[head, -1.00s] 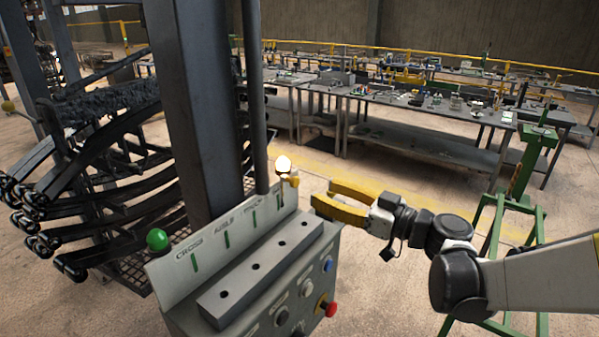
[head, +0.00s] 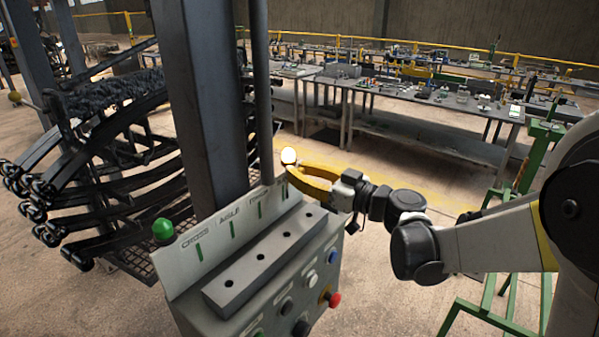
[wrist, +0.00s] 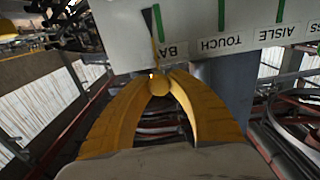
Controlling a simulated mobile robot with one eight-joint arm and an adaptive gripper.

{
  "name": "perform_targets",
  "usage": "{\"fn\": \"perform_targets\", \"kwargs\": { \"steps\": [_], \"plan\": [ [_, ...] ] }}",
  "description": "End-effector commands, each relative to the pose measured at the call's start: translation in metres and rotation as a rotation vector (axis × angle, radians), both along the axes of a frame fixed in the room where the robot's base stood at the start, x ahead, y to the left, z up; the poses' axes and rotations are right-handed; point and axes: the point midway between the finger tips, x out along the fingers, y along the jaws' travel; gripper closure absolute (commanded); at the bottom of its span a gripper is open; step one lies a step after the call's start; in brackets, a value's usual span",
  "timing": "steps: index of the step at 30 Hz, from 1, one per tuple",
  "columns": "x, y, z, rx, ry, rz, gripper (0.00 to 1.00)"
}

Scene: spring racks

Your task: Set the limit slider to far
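The grey control console (head: 232,240) stands in front of me with a sloped label plate. Its labels, upside down in the wrist view, include BAY (wrist: 172,50), TOUCH (wrist: 221,43) and AISLE (wrist: 276,33), with green slots beside them. No label reading limit or far is legible. My gripper (head: 292,180) is at the plate's far right end, below a glowing white bulb (head: 289,156). The fingers hide the knob in the head view.
The console front has a red button (head: 334,299), a blue button (head: 333,257) and black knobs. A green ball (head: 163,229) tops its left corner. A dark post (head: 205,110) and a rack of black springs (head: 95,170) stand behind. Workbenches (head: 420,100) lie beyond open floor.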

Motion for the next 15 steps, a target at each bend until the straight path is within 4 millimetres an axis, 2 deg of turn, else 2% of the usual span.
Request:
{"fn": "perform_targets", "kwargs": {
  "steps": [9,15],
  "plan": [
    [0.001,-0.001,0.000,-0.001,0.001,-0.001,1.00],
    [0.019,-0.016,-0.002,0.000,0.000,-0.002,1.00]
  ]
}}
